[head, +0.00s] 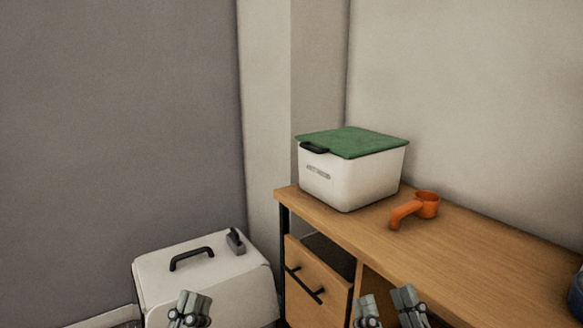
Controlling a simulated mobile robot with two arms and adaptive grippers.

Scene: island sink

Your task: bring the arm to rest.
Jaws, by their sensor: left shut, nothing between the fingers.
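My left gripper (190,306) shows at the bottom edge, in front of the white box with a black handle. Its fingers are together and hold nothing. My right gripper (387,304) shows at the bottom edge, right of the left one, in front of the wooden cabinet. Its two fingers stand apart with nothing seen between them. Only the finger ends of both grippers are in view; the arms are hidden below the frame.
A white bin with a green lid (352,178) stands on the wooden counter (480,252). An orange scoop (424,206) lies beside it. A drawer (316,283) below stands partly open. The white box with a black handle (240,284) stands left of the cabinet.

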